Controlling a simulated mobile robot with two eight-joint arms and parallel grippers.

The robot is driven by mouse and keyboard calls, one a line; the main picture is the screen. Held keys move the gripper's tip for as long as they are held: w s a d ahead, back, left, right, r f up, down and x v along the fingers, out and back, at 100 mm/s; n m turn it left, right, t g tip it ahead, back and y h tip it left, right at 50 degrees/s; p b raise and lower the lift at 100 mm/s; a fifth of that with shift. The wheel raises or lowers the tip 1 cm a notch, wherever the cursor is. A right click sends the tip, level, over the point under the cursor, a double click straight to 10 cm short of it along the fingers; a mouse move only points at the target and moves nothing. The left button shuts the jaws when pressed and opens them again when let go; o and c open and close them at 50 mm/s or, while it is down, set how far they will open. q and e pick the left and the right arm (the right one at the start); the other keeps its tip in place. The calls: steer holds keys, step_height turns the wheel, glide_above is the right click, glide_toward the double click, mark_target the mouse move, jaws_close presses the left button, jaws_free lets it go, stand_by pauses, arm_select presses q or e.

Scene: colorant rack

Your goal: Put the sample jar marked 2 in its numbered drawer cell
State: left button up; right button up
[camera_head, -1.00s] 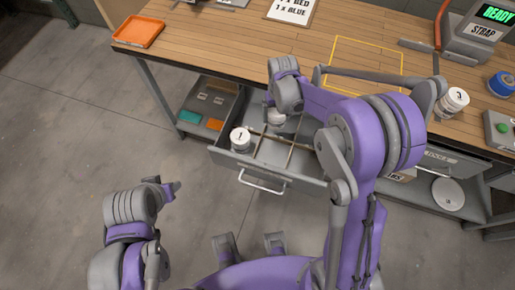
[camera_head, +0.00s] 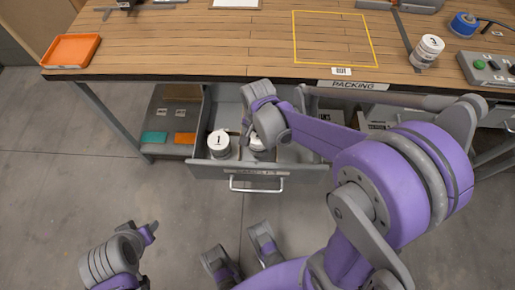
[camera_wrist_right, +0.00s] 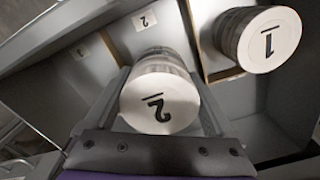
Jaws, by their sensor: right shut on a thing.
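The open drawer (camera_head: 310,172) hangs under the workbench, with dividers inside. The jar marked 2 (camera_wrist_right: 158,98) is between the fingers of my right gripper (camera_wrist_right: 160,88), its lid facing the wrist camera. In the head view this jar (camera_head: 256,146) is mostly hidden by the right gripper (camera_head: 264,138), inside the drawer's outline. A cell label reading 2 (camera_wrist_right: 144,20) shows on the wall just beyond the jar. I cannot tell whether the jar touches the cell floor. The jar marked 1 (camera_head: 219,143) stands in the cell beside it. My left gripper (camera_head: 150,230) is low at left, away from the drawer.
Another white-lidded jar (camera_head: 428,50) stands on the bench (camera_head: 210,50), right of a yellow outlined square. An orange tray (camera_head: 70,51) lies at the bench's left end. The bench edge overhangs the drawer's back. Floor in front is clear.

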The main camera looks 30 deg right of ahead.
steer(key=shift+f+b, duration=0.5)
steer(key=shift+f, duration=1.85)
steer(key=shift+f, duration=0.15)
steer(key=o, duration=1.3)
step_height(320, 180, up, 12)
steer(key=p, duration=0.2)
steer(key=shift+p, duration=0.4)
steer(key=shift+s+a+r+n+t, duration=0.25)
steer(key=shift+s+a+n+t, duration=0.45)
steer(key=shift+s+n, duration=1.25)
steer(key=shift+s+a+r+n+t, duration=0.3)
steer(key=shift+s+n+t, duration=0.65)
steer(key=shift+s+n, duration=1)
steer(key=shift+s+a+r+n+t, duration=0.2)
steer(key=shift+s+a+n+t, duration=0.5)
steer(key=shift+s+n, duration=1.2)
